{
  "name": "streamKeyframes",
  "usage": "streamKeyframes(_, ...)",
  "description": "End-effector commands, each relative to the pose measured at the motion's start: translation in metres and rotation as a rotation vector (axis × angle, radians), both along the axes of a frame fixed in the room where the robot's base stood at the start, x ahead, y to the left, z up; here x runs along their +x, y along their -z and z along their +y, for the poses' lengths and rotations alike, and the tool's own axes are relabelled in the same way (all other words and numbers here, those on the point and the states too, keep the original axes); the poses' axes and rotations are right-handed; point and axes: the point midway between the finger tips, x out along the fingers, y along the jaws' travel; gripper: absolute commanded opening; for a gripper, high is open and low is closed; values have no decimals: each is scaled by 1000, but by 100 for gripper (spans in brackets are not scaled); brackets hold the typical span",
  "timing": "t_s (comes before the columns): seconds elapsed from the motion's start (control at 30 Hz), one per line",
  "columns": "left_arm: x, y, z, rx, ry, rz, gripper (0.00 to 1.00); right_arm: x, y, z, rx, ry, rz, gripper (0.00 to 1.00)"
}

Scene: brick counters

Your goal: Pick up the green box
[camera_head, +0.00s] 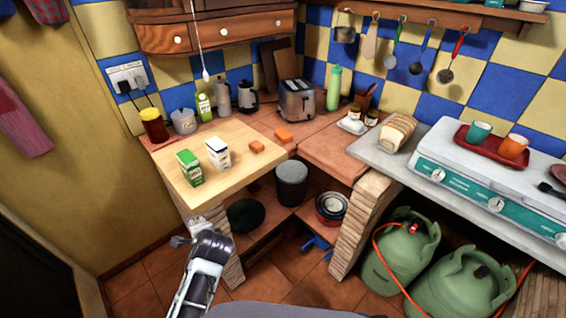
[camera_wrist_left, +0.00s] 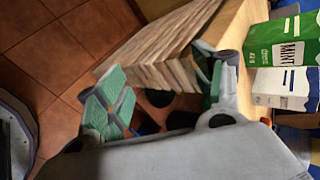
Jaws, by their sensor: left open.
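The green box (camera_head: 189,168), a green and white carton, stands upright on the wooden board (camera_head: 240,180) at the counter's left end. It also shows at the right edge of the left wrist view (camera_wrist_left: 284,42), partly cut off. My left gripper (camera_head: 194,231) is below and in front of the board's front edge, apart from the box. In the left wrist view its green-padded fingers (camera_wrist_left: 160,90) are spread with nothing held. My right gripper is not in view.
A blue and white carton (camera_head: 218,153) stands close to the right of the green box. A brick pillar (camera_wrist_left: 165,50) supports the board near my gripper. The board's front right area is bare.

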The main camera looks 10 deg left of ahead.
Motion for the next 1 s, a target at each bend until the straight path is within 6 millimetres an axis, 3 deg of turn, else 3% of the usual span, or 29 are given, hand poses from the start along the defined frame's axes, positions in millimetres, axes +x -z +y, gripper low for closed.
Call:
streamKeyframes(0.5,47,-43,14,486,210,130,68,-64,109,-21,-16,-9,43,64)
streamKeyframes(1.0,89,-92,7,959,362,331,68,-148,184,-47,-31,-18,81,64)
